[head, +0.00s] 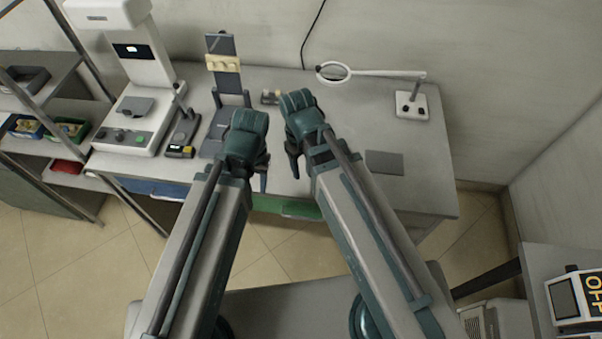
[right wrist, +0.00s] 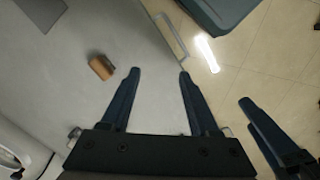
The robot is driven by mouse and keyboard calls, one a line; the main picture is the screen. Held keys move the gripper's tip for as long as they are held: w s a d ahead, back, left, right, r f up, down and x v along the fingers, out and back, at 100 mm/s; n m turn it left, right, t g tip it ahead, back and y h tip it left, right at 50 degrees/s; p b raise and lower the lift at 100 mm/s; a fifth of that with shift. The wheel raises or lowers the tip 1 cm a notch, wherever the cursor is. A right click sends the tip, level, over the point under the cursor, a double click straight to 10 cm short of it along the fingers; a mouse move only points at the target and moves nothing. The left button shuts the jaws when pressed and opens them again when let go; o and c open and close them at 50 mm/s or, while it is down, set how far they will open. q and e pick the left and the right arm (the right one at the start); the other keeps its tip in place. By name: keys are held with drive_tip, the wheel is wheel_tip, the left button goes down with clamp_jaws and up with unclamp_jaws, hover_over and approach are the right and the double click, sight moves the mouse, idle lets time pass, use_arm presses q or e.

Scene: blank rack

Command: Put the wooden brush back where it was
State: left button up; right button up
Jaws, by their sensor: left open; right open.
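A small brown wooden piece, which looks like the wooden brush (head: 270,97), lies on the grey table top behind my grippers. In the right wrist view this wooden piece (right wrist: 101,67) lies just left of one fingertip, apart from it. Its bristles cannot be made out. My left gripper (head: 248,168) is open and empty over the table's front part. My right gripper (head: 303,158) is open and empty close beside it, also showing in the right wrist view (right wrist: 160,74). Where the brush was before cannot be told.
A grey stand with a cream block (head: 223,63) and a white microscope-like device (head: 135,105) stand left. A magnifier lamp's base (head: 411,104) stands right, and a grey mat (head: 384,163) lies in front of it. The table between mat and lamp is clear. A metal shelf (head: 60,150) is far left.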

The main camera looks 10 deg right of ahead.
drive_tip(key=s+m, duration=0.1)
drive_tip(key=s+a+m, duration=0.2)
drive_tip(key=s, duration=0.1)
